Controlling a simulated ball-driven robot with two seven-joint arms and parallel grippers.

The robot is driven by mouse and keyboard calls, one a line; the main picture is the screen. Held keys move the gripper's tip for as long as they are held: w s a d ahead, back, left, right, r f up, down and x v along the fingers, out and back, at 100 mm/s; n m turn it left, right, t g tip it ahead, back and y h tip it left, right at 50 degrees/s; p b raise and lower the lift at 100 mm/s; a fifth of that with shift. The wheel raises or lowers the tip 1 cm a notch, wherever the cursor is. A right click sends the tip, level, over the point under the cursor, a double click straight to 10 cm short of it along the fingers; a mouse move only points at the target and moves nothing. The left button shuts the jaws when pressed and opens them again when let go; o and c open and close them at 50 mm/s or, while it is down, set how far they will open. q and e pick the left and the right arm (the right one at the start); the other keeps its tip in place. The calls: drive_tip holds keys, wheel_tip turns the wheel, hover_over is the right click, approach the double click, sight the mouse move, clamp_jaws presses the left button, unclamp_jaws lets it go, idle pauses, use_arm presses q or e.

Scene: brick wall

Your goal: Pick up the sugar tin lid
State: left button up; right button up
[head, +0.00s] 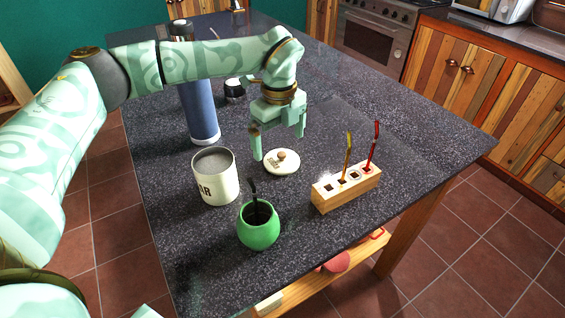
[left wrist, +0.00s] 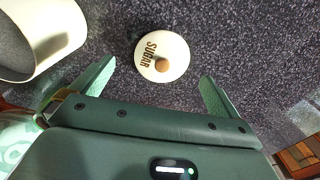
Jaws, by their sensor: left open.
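The sugar tin lid (head: 281,162) is a round cream disc with a wooden knob, lying flat on the dark stone counter. In the left wrist view the lid (left wrist: 162,55) shows the word SUGAR and lies ahead of the space between my fingers. My left gripper (head: 278,148) is open and empty, above and just behind the lid in the head view. In the left wrist view its two fingers (left wrist: 158,88) are spread wide. The open cream tin (head: 216,178) with dark lettering stands to the left of the lid. My right gripper does not show.
A green gourd cup (head: 259,226) with a dark straw stands in front. A wooden block holder (head: 345,190) with yellow and red sticks is at the right. A blue cylinder (head: 199,110) and a small dark jar (head: 234,90) stand behind. The counter's right side is clear.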

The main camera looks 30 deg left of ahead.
sight(281, 153)
use_arm(q)
drive_tip(key=f, duration=0.1)
drive_tip(key=f+b, duration=0.1)
drive_tip(key=f, duration=0.3)
drive_tip(key=shift+w+d+f+b, duration=0.15)
drive_tip(key=shift+w+b, duration=0.1)
drive_tip(key=shift+b, duration=0.15)
drive_tip(key=shift+s, duration=0.1)
drive_tip(key=shift+c, duration=0.7)
drive_tip(key=c, duration=0.8)
